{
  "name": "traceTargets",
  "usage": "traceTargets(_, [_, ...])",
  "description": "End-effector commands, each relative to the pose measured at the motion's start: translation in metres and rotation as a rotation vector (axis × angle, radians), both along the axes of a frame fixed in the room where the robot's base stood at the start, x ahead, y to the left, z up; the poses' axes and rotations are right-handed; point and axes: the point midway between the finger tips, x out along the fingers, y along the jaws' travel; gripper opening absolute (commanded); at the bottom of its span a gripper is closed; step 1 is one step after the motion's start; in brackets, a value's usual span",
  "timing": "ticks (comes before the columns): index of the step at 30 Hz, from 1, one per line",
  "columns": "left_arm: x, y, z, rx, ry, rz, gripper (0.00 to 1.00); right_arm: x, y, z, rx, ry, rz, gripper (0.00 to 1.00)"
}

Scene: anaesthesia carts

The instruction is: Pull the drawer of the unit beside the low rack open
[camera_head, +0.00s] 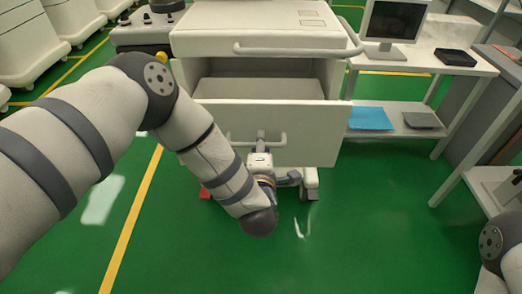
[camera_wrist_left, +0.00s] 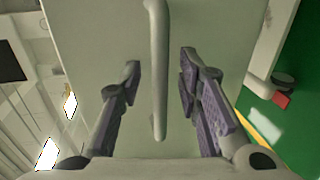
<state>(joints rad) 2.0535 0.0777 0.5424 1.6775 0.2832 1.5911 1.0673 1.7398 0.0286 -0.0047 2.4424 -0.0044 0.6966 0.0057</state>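The unit is a white cart (camera_head: 262,42); its drawer (camera_head: 300,119) stands out from the body, with its inside showing from above. The drawer front carries a bar handle (camera_head: 283,140), which also shows in the left wrist view (camera_wrist_left: 158,70). My left gripper (camera_head: 261,137) is at this handle. In the left wrist view, its two fingers (camera_wrist_left: 158,85) are spread on either side of the bar, with gaps to both, so it is open. The low rack may be the white two-level stand (camera_head: 385,123) just right of the cart. My right gripper is out of view.
The stand bears a monitor (camera_head: 394,22), a black tray (camera_head: 455,57), a blue folder (camera_head: 370,119) and a grey item (camera_head: 422,121). Another bench (camera_head: 480,145) is at the right. White carts (camera_head: 25,45) stand at the far left. Green floor (camera_head: 370,230) before the drawer is clear.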

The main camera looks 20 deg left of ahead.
Motion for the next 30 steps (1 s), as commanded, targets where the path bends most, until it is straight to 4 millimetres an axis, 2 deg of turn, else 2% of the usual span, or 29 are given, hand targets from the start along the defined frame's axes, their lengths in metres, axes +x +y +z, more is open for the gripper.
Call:
traceTargets(9, [-0.076, -0.023, 0.016, -0.001, 0.005, -0.005, 0.31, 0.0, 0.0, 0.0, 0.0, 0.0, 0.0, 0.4])
traceTargets(13, [-0.097, -0.029, 0.02, -0.002, 0.004, -0.004, 0.31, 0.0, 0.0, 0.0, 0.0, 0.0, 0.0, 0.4])
traceTargets(18, [-0.107, -0.031, 0.023, -0.001, 0.001, -0.002, 0.31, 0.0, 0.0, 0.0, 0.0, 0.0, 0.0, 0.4])
traceTargets(30, [-0.108, -0.032, 0.021, 0.011, 0.018, -0.017, 0.31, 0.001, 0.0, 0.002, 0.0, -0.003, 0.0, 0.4])
